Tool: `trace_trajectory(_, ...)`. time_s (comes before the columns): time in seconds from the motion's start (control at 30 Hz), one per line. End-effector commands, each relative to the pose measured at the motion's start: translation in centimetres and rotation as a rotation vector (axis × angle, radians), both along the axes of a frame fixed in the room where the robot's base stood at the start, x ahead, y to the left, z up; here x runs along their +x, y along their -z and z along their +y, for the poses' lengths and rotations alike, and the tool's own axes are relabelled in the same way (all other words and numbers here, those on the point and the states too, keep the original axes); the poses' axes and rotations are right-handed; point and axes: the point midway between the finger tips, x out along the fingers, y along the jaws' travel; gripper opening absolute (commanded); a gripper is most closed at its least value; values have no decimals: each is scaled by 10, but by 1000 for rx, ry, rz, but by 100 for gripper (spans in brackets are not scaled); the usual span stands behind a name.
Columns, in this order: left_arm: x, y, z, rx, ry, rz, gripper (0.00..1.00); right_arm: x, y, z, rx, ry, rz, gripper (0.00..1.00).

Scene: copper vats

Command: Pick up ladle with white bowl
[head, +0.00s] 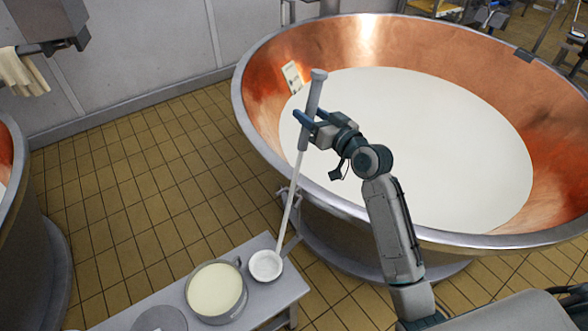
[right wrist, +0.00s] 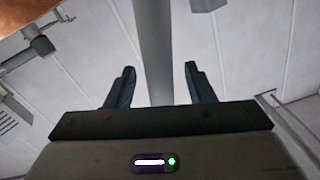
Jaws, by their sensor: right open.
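The ladle (head: 287,215) has a long light handle with a thick grey grip at the top and a white bowl (head: 266,265) at its lower end. It leans steeply, with the bowl at the right end of a low bench. My right gripper (head: 305,117) is at the grey grip, with its fingers on either side. In the right wrist view the grey handle (right wrist: 153,50) runs between the two open fingers (right wrist: 158,85), with gaps on both sides. My left gripper is not in view.
A large copper vat (head: 400,45) full of white liquid stands just behind the ladle. A pot (head: 216,290) of cream-coloured contents stands on the low bench (head: 285,290), left of the bowl. Another vat (head: 8,170) is at the left edge. Tiled floor (head: 140,190) lies open between.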

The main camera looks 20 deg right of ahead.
Motion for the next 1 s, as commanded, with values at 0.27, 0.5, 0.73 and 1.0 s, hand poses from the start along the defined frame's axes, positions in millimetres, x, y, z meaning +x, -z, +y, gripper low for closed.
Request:
trace_trajectory(0.27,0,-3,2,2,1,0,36,7,1,3,0,0,1,49)
trace_trajectory(0.5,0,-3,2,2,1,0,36,7,1,3,0,1,1,11)
trace_trajectory(0.73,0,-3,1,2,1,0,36,7,1,3,0,0,0,0)
trace_trajectory(1.0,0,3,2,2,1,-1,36,7,-24,3,-2,1,-8,0)
